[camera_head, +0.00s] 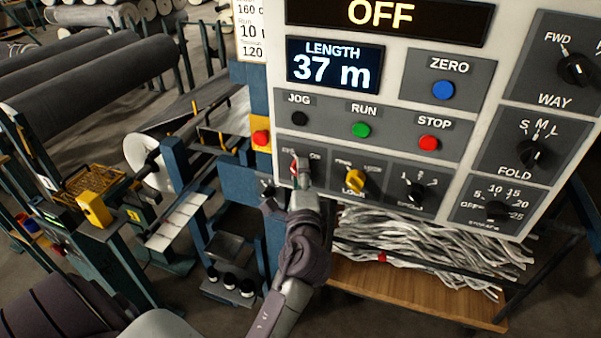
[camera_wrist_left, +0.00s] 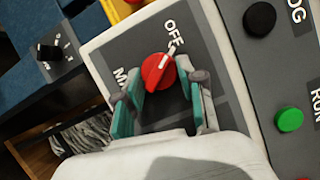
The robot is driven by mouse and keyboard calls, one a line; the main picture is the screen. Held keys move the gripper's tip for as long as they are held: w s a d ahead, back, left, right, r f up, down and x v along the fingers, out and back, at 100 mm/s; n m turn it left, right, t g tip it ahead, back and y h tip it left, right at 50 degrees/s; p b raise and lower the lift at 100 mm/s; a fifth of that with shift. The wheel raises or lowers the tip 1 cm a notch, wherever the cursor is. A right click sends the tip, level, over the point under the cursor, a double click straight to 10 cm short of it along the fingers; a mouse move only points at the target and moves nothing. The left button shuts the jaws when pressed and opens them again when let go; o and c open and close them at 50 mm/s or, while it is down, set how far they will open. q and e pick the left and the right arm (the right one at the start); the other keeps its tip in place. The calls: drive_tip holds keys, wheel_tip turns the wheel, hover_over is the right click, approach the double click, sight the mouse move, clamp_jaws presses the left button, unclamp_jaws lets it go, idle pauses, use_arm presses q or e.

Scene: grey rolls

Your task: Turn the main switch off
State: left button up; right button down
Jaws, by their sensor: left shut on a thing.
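The main switch is a red rotary knob (camera_wrist_left: 157,72) on a dark plate in the left wrist view. Its white mark points up and right toward the word OFF; the label at its lower left is partly hidden and shows only its first letters. In the head view the red knob (camera_head: 294,165) shows at the panel's lower left, mostly covered by my gripper. My left gripper (camera_head: 302,179) is shut on the knob, its green-padded fingers (camera_wrist_left: 166,98) on either side of it. The big display (camera_head: 382,13) reads OFF. My right gripper is not in view.
Close by are the yellow LOCK knob (camera_head: 355,180), black JOG button (camera_head: 299,118), green RUN button (camera_head: 360,130) and red STOP button (camera_head: 429,143). A red button on yellow (camera_head: 261,138) sits left of the panel. Pale strands (camera_head: 420,245) lie on a wooden shelf below.

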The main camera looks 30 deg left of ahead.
use_arm(q)
drive_tip(key=shift+n, duration=0.4)
drive_tip(key=o, duration=1.2)
drive_tip(key=shift+c, duration=0.2)
drive_tip(key=shift+r, duration=0.1)
